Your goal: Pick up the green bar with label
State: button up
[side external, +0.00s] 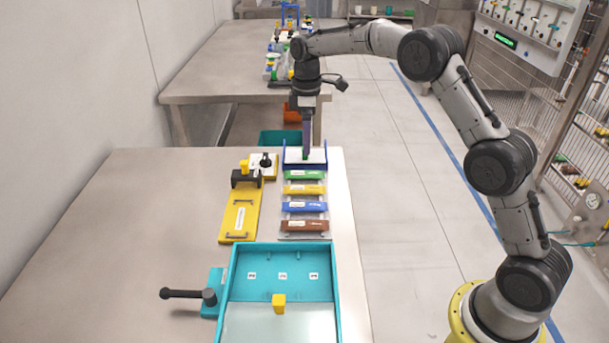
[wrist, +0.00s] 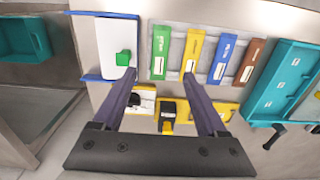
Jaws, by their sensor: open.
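The green bar with a white label (side external: 304,174) lies flat at the far end of a row of coloured bars on a grey rack. In the wrist view the green bar (wrist: 161,45) shows between the lines of my two fingers, its label toward the near end. My gripper (side external: 306,154) points down over the white tray with blue side walls, just beyond the green bar. In the wrist view my gripper (wrist: 160,73) has its purple fingers wide apart with nothing between them. Its exact height is hard to tell.
Yellow (side external: 304,189), blue (side external: 304,207) and brown (side external: 305,225) bars lie beside the green one. A small green block (wrist: 123,58) sits on the white tray (wrist: 106,35). A yellow plate with a clamp (side external: 240,215) and a teal tray (side external: 233,300) stand nearby. The table's left side is clear.

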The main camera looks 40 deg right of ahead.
aim_at(306, 173)
notch_tip(306, 173, down, 10)
jog(key=shift+r, duration=0.2)
dwell(0.3)
jog(key=shift+c, duration=0.3)
grip_shut()
